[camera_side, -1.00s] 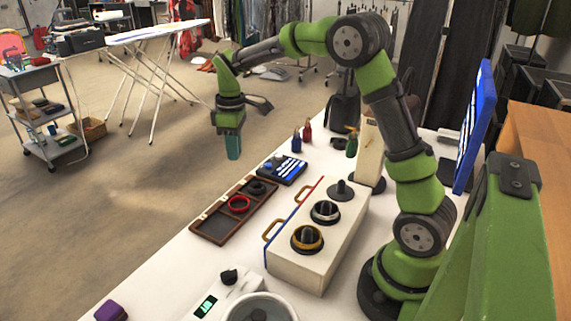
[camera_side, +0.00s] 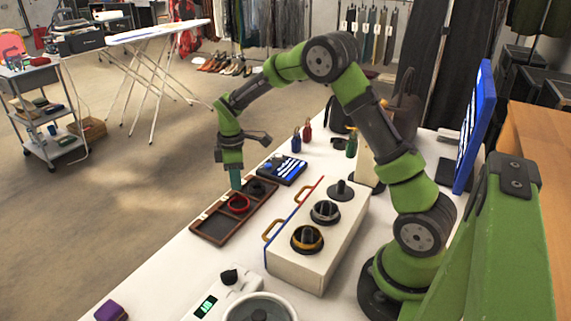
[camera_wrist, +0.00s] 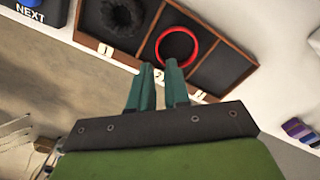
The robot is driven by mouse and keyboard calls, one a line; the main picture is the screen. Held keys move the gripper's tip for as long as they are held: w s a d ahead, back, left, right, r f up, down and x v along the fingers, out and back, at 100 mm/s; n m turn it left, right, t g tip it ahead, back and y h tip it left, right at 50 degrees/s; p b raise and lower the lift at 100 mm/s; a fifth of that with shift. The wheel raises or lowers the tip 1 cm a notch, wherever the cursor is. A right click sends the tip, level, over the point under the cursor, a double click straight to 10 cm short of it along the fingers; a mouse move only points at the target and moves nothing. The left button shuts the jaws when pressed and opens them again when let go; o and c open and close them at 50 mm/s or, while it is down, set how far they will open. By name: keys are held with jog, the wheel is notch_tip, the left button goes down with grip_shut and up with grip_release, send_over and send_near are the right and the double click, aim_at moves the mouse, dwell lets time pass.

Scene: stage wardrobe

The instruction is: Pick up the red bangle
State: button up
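The red bangle (camera_side: 238,207) lies in the middle compartment of a brown wooden tray (camera_side: 206,238). In the wrist view the red bangle (camera_wrist: 195,47) shows as a whole ring just beyond the fingertips, flat on the dark tray floor. My gripper (camera_side: 235,181) is above the tray, close over the bangle. In the wrist view my gripper (camera_wrist: 160,68) has its two teal fingers apart with nothing between them. The fingers do not touch the bangle in the wrist view.
A black fuzzy ring (camera_side: 257,187) lies in the compartment beside it. A white box (camera_side: 297,273) with rings on pegs stands to the right. A blue-fronted device (camera_side: 282,170) sits behind the tray. Small bottles (camera_side: 302,137) stand farther back.

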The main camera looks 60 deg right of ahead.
aim_at(237, 202)
notch_tip(237, 202, down, 5)
jog(key=shift+w+f, duration=0.1)
jog(key=shift+f, duration=0.05)
grip_shut()
